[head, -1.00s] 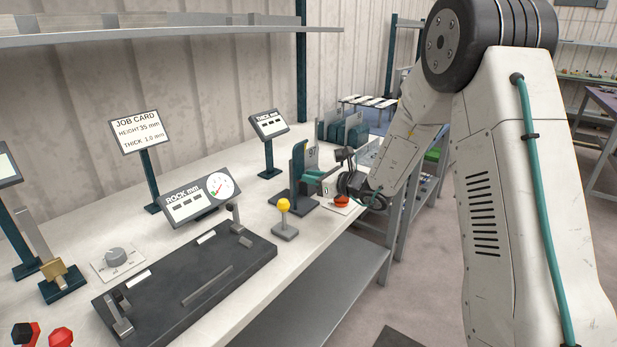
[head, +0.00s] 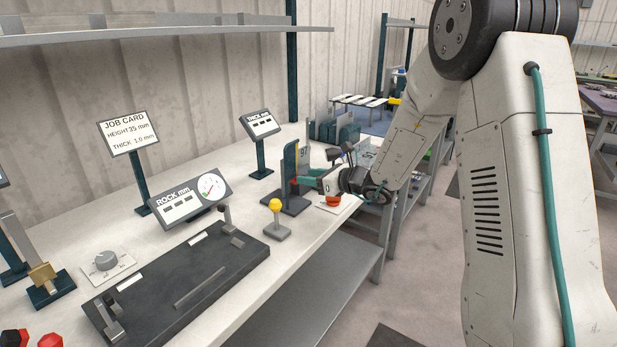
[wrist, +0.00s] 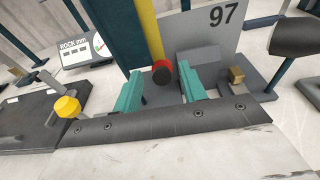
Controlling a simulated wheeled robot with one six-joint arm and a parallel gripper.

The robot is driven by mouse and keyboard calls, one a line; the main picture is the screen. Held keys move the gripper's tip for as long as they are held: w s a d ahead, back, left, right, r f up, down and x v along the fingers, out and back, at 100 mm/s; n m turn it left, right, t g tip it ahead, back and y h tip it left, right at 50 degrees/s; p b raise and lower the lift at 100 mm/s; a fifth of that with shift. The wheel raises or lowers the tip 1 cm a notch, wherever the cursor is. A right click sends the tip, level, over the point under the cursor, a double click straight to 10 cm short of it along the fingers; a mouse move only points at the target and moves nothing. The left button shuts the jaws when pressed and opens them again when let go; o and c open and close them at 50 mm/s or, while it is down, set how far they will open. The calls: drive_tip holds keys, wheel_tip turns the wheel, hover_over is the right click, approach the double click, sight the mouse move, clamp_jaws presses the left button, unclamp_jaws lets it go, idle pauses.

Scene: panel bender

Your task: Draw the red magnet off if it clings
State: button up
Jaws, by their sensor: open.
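The red magnet (wrist: 162,72) shows in the wrist view as a short round red piece with a dark end face. It sits in front of the yellow strip of a dark upright stand (wrist: 112,35), next to a grey plate (wrist: 222,40) marked 97. Whether it touches the plate I cannot tell. My gripper (wrist: 160,80) is open, its two teal fingers on either side of the magnet, with gaps visible.
A yellow knob (head: 275,204) on a grey base stands left of the stand. A red button (head: 333,201) lies below my gripper near the bench edge. A black fixture (head: 180,275), the ROCK display (head: 188,200) and a brass block (wrist: 236,74) are nearby.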

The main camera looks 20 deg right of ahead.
drive_tip(key=v, duration=0.6)
drive_tip(key=shift+s+d, duration=0.15)
drive_tip(key=shift+s, duration=0.1)
drive_tip(key=s+a+n+g+y, duration=0.1)
drive_tip(key=s+a+n+g, duration=0.4)
drive_tip(key=s+n, duration=0.4)
drive_tip(key=s+a+n+g, duration=0.4)
drive_tip(key=s+n+g, duration=0.25)
drive_tip(key=s, duration=0.35)
drive_tip(key=s+d+r+n+h, duration=0.1)
drive_tip(key=s+r+n+h, duration=0.1)
drive_tip(key=s, duration=0.5)
drive_tip(key=s+d+r+n+h, duration=0.2)
drive_tip(key=s+r+n+h, duration=0.1)
drive_tip(key=s+n, duration=0.4)
drive_tip(key=s+d+r+n+h, duration=0.2)
drive_tip(key=s+n+h, duration=0.2)
drive_tip(key=s, duration=0.3)
drive_tip(key=shift+d+r+h, duration=0.2)
drive_tip(key=shift+r+h, duration=0.15)
drive_tip(key=shift+h, duration=0.25)
